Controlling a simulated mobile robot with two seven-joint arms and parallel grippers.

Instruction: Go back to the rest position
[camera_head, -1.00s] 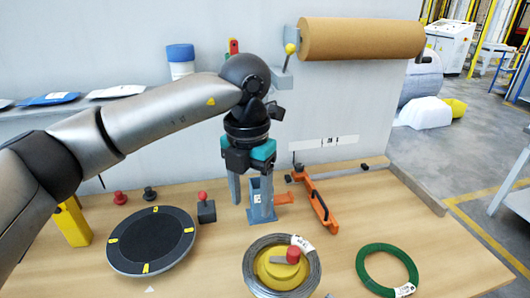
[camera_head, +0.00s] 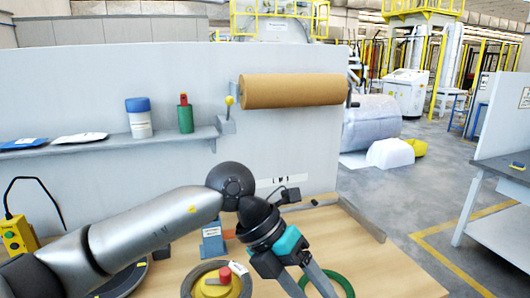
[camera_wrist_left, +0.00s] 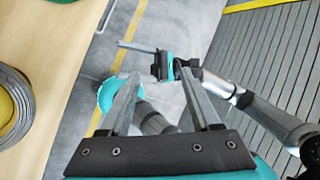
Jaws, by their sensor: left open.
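My left gripper (camera_head: 308,284) is open and empty over the right front of the wooden table (camera_head: 385,275), tilted down, with its fingertips near the frame's lower edge. In the left wrist view its two fingers (camera_wrist_left: 158,80) are apart with nothing between them. My right gripper (camera_wrist_left: 163,66) shows small beyond them, over the floor; its jaw state is unclear. A green ring (camera_head: 340,280) lies on the table, partly behind the left fingers. The wire coil with a yellow centre and red knob (camera_head: 224,274) is left of the gripper, cut off below.
A blue holder (camera_head: 212,244) stands behind the coil, close to my left forearm. A brown paper roll (camera_head: 290,91) hangs on the wall panel. A shelf (camera_head: 110,147) carries a white bottle (camera_head: 139,118) and a green item (camera_head: 185,117). Open floor (camera_head: 410,205) lies right of the table.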

